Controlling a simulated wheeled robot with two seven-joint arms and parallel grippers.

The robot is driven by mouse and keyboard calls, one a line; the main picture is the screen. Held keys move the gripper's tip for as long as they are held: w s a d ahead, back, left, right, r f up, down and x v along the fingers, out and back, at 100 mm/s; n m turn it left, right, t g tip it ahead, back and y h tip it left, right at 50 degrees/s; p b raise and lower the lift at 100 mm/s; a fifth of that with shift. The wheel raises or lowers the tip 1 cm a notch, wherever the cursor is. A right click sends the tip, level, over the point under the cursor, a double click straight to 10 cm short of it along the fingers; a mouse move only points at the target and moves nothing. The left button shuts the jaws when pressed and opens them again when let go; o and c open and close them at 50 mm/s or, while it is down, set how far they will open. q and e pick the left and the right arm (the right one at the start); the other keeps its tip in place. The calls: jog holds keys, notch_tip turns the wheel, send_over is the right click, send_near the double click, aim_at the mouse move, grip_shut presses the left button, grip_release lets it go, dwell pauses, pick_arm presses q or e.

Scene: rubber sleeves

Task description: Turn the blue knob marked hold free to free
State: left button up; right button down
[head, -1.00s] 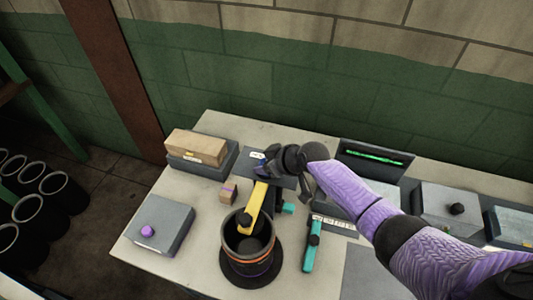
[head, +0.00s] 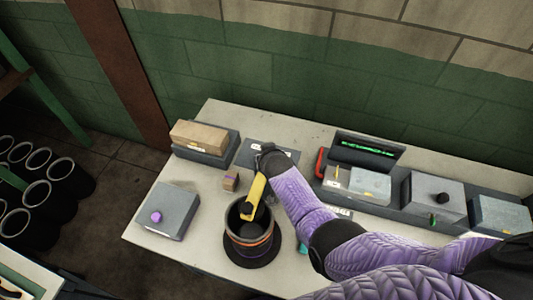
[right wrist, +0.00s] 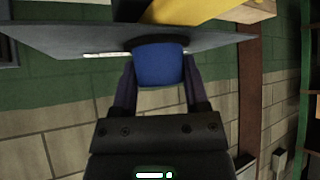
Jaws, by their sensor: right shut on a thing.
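The blue knob (right wrist: 160,65) sits on a grey plate (right wrist: 55,43) with a white label strip (right wrist: 105,55) beside it in the right wrist view. My right gripper (right wrist: 159,72) is shut on the knob, one finger on each side. The label's lettering and the knob's pointer cannot be read. My left gripper is not in view.
A dark pot (head: 251,247) with a yellow-handled thing (head: 255,193) stands just in front. Grey boxes and a green-lit display (head: 368,148) are right.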

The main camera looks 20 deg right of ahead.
dwell(0.5)
jog(key=shift+c, duration=0.5)
grip_release()
jog(key=p+v, duration=0.5)
jog(key=v, duration=0.5)
jog(key=shift+p, duration=0.4)
